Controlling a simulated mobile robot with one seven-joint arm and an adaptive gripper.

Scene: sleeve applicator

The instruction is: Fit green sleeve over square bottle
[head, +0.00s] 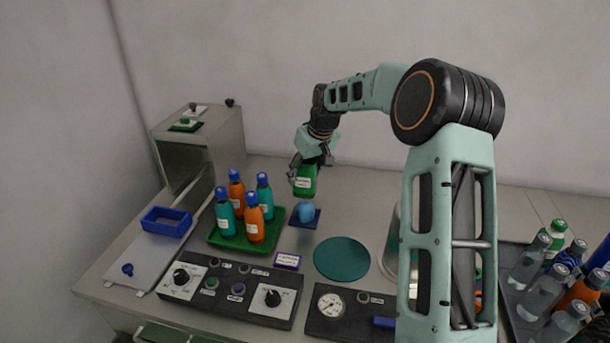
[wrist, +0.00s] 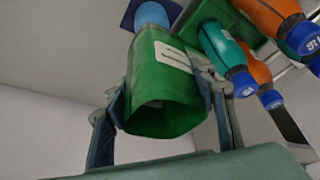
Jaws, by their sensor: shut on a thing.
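The green sleeve (head: 306,182) has a white label and hangs from my gripper (head: 304,172). In the wrist view the fingers of my gripper (wrist: 163,92) press on two opposite sides of the sleeve (wrist: 158,84), and its near open end faces the camera. A light-blue bottle (head: 306,212) stands on a small dark-blue square pad (head: 293,219), just below the sleeve. In the wrist view the bottle (wrist: 152,14) shows past the sleeve's far end. Its lower part is partly hidden there, and I cannot tell the exact gap or alignment.
A green tray (head: 224,243) with several teal and orange bottles stands close left of the pad. A teal disc (head: 341,259) lies front right. Control panels (head: 232,290) line the front. A grey box (head: 226,137) stands back left. A dark tray (head: 512,250) of bottles is at right.

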